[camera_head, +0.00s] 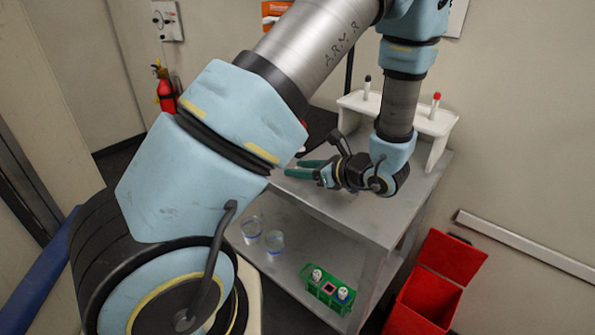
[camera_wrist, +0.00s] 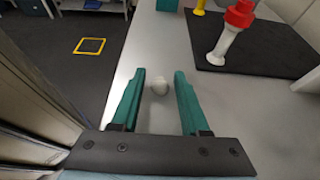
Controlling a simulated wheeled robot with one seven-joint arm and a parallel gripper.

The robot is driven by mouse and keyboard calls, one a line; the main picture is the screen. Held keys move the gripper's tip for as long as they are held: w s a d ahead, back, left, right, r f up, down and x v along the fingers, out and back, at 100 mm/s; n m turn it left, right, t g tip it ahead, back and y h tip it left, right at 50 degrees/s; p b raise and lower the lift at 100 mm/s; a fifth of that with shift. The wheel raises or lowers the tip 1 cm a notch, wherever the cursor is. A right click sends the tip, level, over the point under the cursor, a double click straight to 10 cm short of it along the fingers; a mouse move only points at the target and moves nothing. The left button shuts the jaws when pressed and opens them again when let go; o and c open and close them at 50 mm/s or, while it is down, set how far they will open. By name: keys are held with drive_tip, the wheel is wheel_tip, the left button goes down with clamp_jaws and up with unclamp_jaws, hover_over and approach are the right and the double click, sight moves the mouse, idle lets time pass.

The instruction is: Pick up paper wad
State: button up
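The paper wad (camera_wrist: 160,86) is a small crumpled white ball on the grey table top (camera_wrist: 150,45) in the wrist view. It lies between and slightly beyond the middle of the two green fingers of my gripper (camera_wrist: 158,77), touching neither as far as I can see. The fingers are spread apart and empty. In the head view my gripper (camera_head: 296,168) is low over the table top, pointing left. I cannot make out the wad in the head view.
A red-capped white tube (camera_wrist: 228,32) on a black mat (camera_wrist: 270,60) is ahead right. White rack (camera_head: 435,122) stands at the table's back. The lower shelf holds beakers (camera_head: 274,240) and a green rack (camera_head: 330,290). A red open bin (camera_head: 425,300) stands right.

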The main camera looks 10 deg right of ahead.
clamp_jaws()
drive_tip(key=shift+r, duration=0.2)
idle(0.3)
